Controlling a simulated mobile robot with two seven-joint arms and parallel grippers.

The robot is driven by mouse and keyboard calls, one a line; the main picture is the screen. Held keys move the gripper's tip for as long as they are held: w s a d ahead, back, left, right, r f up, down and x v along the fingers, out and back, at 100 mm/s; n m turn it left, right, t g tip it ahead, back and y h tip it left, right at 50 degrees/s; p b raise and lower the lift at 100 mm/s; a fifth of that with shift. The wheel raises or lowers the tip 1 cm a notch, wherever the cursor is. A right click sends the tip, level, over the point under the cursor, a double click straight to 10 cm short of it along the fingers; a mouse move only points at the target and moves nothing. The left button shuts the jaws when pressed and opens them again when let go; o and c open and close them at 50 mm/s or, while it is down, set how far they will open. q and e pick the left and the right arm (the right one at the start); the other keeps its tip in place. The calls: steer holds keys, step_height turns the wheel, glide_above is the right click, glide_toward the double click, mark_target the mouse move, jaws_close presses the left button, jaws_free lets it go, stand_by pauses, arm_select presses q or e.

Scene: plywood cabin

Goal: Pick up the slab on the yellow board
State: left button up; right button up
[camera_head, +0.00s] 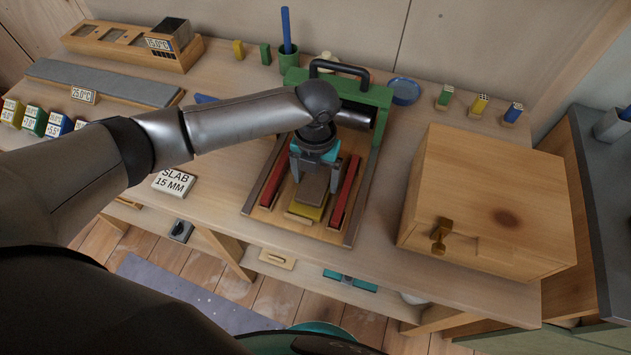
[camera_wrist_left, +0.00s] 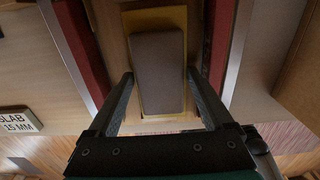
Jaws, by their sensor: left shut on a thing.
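The slab (camera_head: 312,190) is a grey-brown block with rounded corners. It lies over the yellow board (camera_head: 304,212), between two red rails in a wooden frame. My left gripper (camera_head: 315,184) reaches down from above, its fingers on either side of the slab and shut on it. In the left wrist view the slab (camera_wrist_left: 158,70) is between the two fingers (camera_wrist_left: 161,78), with yellow board (camera_wrist_left: 152,19) showing at its far end and along its edges. I cannot tell whether the slab touches the board or is slightly raised. My right gripper is not in view.
A green press with a black handle (camera_head: 340,68) stands behind the gripper. A wooden box (camera_head: 490,200) is close on the right. A "SLAB 15 MM" sign (camera_head: 174,183) stands to the left. A blue dish (camera_head: 404,91) and small coloured blocks line the back.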

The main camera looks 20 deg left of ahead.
arm_select(q)
steer(key=c, duration=0.9)
steer(key=shift+r, duration=0.1)
steer(key=shift+c, duration=0.2)
steer(key=shift+r, duration=0.1)
